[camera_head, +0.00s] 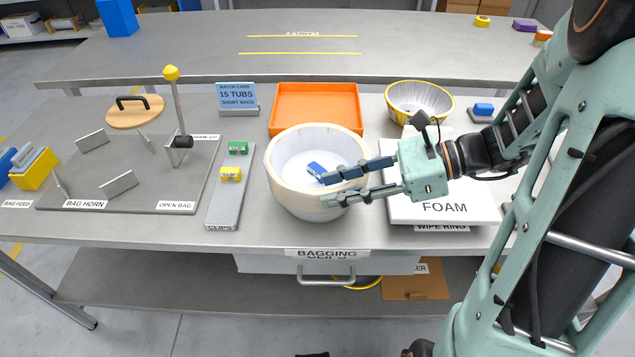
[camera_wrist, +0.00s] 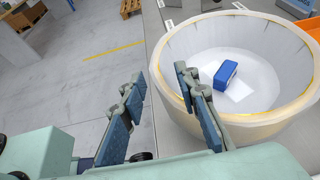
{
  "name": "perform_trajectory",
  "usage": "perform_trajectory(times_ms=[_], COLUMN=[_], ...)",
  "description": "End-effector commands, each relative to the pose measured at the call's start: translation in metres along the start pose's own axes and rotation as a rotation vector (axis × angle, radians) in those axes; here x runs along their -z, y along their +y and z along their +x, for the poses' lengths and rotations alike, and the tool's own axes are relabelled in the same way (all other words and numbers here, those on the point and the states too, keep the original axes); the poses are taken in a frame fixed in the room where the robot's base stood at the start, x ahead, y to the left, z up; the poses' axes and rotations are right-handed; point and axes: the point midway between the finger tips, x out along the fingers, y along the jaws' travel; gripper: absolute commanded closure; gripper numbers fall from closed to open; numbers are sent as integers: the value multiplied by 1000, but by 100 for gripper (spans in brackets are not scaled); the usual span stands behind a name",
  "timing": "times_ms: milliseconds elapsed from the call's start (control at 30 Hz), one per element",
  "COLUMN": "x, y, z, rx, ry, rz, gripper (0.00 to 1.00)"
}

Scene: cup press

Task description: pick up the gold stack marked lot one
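I see no stack with a readable lot one mark. A gold-and-grey bowl-shaped piece (camera_head: 420,98) stands at the back right; I cannot tell whether it is a stack. A large pale tub (camera_head: 300,196) stands at the middle of the near table and fills the right of the wrist view (camera_wrist: 245,128). A blue block (camera_head: 316,169) lies inside it, also seen in the wrist view (camera_wrist: 225,74). In the wrist view, one finger overlaps the tub's rim; contact is unclear.
An orange tray (camera_head: 316,103) lies behind the tub. A white foam board (camera_head: 455,190) is under my gripper's right side. A clips plate (camera_head: 226,205) with green and yellow clips and a bag-horn fixture (camera_head: 150,205) stand left. The far table (camera_head: 250,70) is mostly clear.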

Motion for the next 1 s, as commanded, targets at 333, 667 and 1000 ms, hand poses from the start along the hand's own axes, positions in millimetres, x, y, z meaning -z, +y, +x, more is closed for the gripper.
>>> perform_trajectory(times_ms=[333, 667, 1000], x=[0, 0, 0], y=[1, 0, 1], z=[43, 43, 43], rx=[-1, -1, -1], ry=[0, 0, 0], rz=[0, 0, 0], gripper=[71, 83, 100])
